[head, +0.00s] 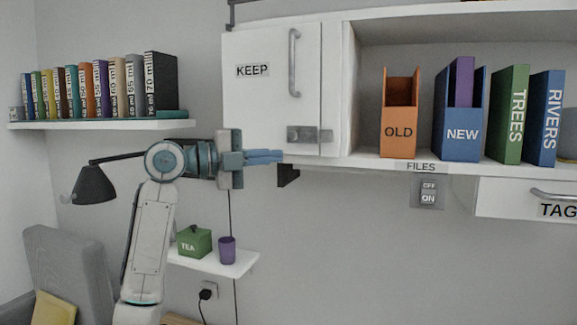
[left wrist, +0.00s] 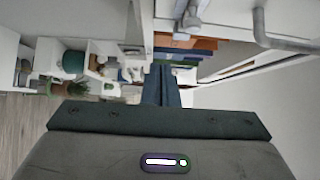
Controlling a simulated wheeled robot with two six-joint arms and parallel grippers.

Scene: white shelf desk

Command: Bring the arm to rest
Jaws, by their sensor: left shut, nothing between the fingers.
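My left gripper (head: 281,156) is shut and empty. It points right, just below the lower edge of the white KEEP cabinet door (head: 265,105) in the head view. I cannot tell whether it touches the cabinet. My left arm comes up from the lower left and bends at the elbow. In the left wrist view the blue fingers (left wrist: 161,84) are together with nothing between them. My right gripper is not in view.
An orange OLD file box (head: 396,132) and a blue NEW file box (head: 461,135) stand on the open shelf at right. A lamp (head: 93,184), a small shelf (head: 240,262) with a green TEA box (head: 194,243) and purple cup (head: 227,250) are near my arm.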

